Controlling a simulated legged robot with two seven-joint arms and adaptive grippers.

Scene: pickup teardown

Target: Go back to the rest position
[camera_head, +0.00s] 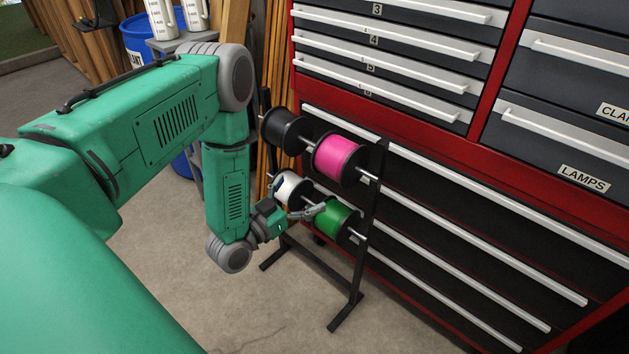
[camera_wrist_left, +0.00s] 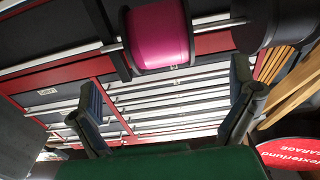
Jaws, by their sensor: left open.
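My left arm comes in from the left of the head view and bends down toward a black spool rack (camera_head: 372,215). My left gripper (camera_head: 308,211) is at the lower row of spools, close to the white spool (camera_head: 290,188) and the green spool (camera_head: 332,219); I cannot tell whether it touches either. In the left wrist view the two fingers (camera_wrist_left: 166,100) are spread apart with nothing seen held between them. The pink spool (camera_head: 338,158) and the black spool (camera_head: 284,131) sit on the upper rod. The pink spool also shows in the left wrist view (camera_wrist_left: 158,35). My right gripper is not in view.
A red and dark drawer cabinet (camera_head: 450,155) with labelled drawers stands right behind the rack. Wooden boards (camera_head: 278,60), a blue barrel (camera_head: 140,36) and a grey stand with white jugs (camera_head: 163,20) are at the back left. Floor (camera_head: 255,305) is clear in front.

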